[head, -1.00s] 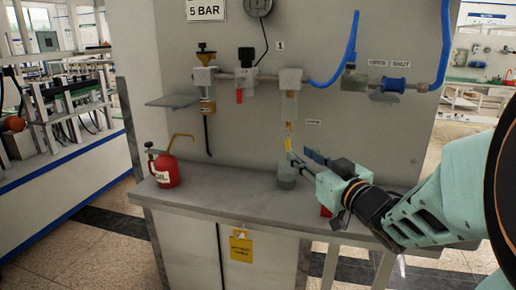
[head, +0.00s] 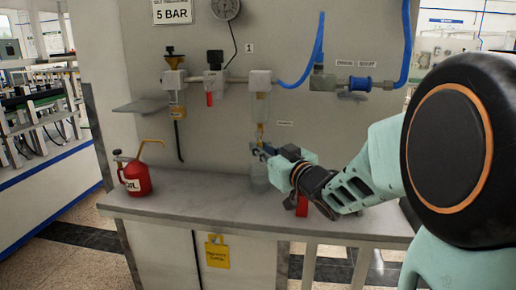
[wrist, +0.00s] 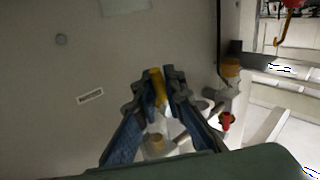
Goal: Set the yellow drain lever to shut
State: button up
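The yellow drain lever (wrist: 156,88) is small and sits below the clear bowl of the right-hand unit on the panel's pipe. In the head view it is a small yellow piece (head: 260,132), partly hidden by my fingers. My gripper (head: 260,150) is in front of the panel, low under that bowl. In the wrist view my gripper's blue fingers (wrist: 158,90) stand apart on both sides of the lever, with a narrow gap. I cannot tell whether either finger touches it. A small label (head: 285,124) is on the panel beside the lever; its text is too small to read.
A grey bench top (head: 200,190) runs below, with a red oil can (head: 136,178) at its left and a clear container (head: 259,178) under my gripper. A red-handled valve (head: 210,98), a blue-handled valve (head: 361,83) and blue hoses (head: 316,45) are on the panel.

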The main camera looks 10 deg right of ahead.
grip_shut()
jog(key=shift+r, duration=0.1)
jog(key=n+g+p, duration=0.1)
jog(key=p, duration=0.1)
jog(key=d+r+n+h+p, duration=0.1)
jog(key=p, duration=0.2)
jog(key=shift+s+g+p, duration=0.15)
jog(key=shift+g+p, duration=0.15)
jog(key=shift+g, duration=0.1)
jog(key=n+g+h+p, duration=0.1)
jog(key=p, duration=0.1)
jog(key=d+r+n+g+h+p, duration=0.1)
jog(key=n+h+p, duration=0.1)
jog(key=p, duration=0.1)
jog(key=d+n+g+h+p, duration=0.1)
jog(key=n+p, duration=0.1)
jog(key=p, duration=0.1)
jog(key=shift+s+r+g+h, duration=0.2)
jog(key=shift+s+g+h, duration=0.05)
jog(key=shift+g+h, duration=0.05)
jog(key=shift+r+n+h+p, duration=0.15)
jog(key=shift+n+h+p, duration=0.2)
jog(key=shift+n+h, duration=0.05)
jog(key=shift+a+r+g, duration=0.1)
jog(key=shift+g, duration=0.2)
jog(key=shift+r+n+g+h, duration=0.3)
jog(key=shift+r+n+h, duration=0.15)
jog(key=shift+n+h, duration=0.45)
